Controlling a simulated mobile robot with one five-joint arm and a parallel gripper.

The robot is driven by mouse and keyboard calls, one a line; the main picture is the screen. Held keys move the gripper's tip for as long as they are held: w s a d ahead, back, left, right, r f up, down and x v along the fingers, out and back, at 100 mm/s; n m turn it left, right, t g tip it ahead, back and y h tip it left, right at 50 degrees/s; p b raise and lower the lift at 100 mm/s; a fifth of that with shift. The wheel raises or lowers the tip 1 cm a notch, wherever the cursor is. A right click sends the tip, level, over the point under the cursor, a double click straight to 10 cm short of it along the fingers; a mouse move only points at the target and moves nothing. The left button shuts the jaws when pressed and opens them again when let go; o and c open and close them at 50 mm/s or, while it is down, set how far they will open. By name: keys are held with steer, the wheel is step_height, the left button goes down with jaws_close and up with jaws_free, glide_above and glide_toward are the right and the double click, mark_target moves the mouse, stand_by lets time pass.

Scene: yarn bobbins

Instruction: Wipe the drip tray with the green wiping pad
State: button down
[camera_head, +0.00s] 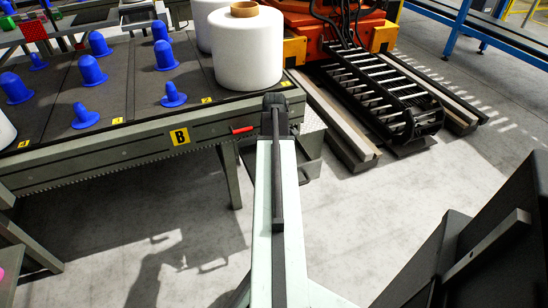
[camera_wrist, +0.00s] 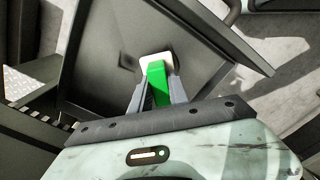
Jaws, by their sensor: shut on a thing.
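My gripper (camera_wrist: 157,90) is shut on the green wiping pad (camera_wrist: 157,82), with one finger on each side of it. A white part (camera_wrist: 156,62) shows at the pad's far end. The dark drip tray (camera_wrist: 98,84) with a raised rim lies beneath the pad in the wrist view. The pad is over the tray's floor; I cannot tell whether it touches. A darker patch (camera_wrist: 128,62) lies just left of the pad, either a shadow or a stain. In the head view my arm hides the gripper and pad.
A bench marked B (camera_head: 180,136) stands at left with several blue bobbin cones (camera_head: 91,70) and a large white yarn bobbin (camera_head: 248,52) near its right corner. A black slatted conveyor (camera_head: 378,88) and orange machine (camera_head: 345,20) stand behind. Bare floor (camera_head: 400,190) lies right of my arm.

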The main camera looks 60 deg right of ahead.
steer(key=shift+r+p, duration=1.1)
steer(key=shift+r, duration=0.5)
steer(key=shift+r, duration=0.1)
step_height(320, 180, up, 3)
steer(key=p, duration=0.3)
